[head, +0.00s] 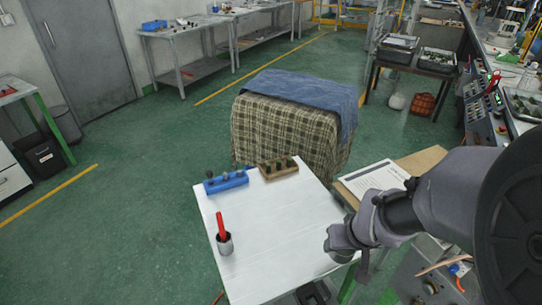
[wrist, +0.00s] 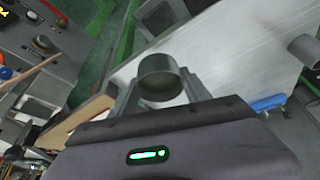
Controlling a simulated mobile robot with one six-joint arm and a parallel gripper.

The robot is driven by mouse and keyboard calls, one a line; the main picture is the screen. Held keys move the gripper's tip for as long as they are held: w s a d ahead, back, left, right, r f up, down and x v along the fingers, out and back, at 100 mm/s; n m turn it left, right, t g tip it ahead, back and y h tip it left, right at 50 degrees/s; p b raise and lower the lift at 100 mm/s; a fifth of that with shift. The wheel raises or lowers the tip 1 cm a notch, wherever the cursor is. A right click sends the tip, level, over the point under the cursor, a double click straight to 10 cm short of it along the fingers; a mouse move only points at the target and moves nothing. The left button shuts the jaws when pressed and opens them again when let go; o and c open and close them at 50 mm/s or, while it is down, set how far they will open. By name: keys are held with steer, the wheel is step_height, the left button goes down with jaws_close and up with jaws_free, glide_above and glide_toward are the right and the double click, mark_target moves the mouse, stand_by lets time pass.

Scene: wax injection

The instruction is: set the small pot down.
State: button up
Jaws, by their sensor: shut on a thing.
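The small pot (wrist: 160,78), a grey round cup, sits between the two fingers of my gripper (wrist: 158,95) in the wrist view. The fingers are shut on its sides. In the head view my gripper (head: 343,248) is at the right edge of the white tabletop (head: 275,250). The pot cannot be told apart from the gripper there. From these views I cannot tell whether the pot touches the table or hangs above it.
A grey cup (head: 225,243) with a red tool stands at the table's left. A blue rack (head: 226,182) and a brown rack (head: 278,169) sit at the back. The table's middle is clear. A paper sheet (head: 372,180) lies beyond its right edge.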

steer(key=b, duration=0.1)
glide_toward(301, 224)
steer(key=shift+w+d+f, duration=0.25)
steer(key=shift+w+f, duration=0.55)
steer(key=shift+f, duration=0.25)
steer(key=shift+w+a+f+b, duration=0.1)
steer(key=shift+w+f+b, duration=0.05)
steer(key=shift+f+b, duration=0.7)
steer(key=shift+w+f+b, duration=0.1)
steer(key=shift+f+b, duration=0.45)
steer(key=shift+f, duration=0.55)
steer(key=o, duration=1.6)
steer(key=shift+r, duration=0.1)
steer(key=shift+c, duration=0.2)
steer(key=shift+r, duration=0.1)
steer(key=p+v, duration=0.5)
steer(key=v, duration=0.7)
steer(key=s+a+r+m, duration=0.1)
steer(key=s+r, duration=0.2)
steer(key=s, duration=0.4)
steer(key=s+a+r+m+t+y, duration=0.1)
steer(key=s+r, duration=0.3)
steer(key=s, duration=0.2)
steer(key=s+a+r+m+y, duration=0.1)
steer(key=s+r, duration=0.2)
steer(key=s, duration=0.4)
steer(key=shift+s+a+r+m, duration=0.15)
steer(key=shift+s+a+m, duration=0.15)
steer(key=shift+s, duration=0.1)
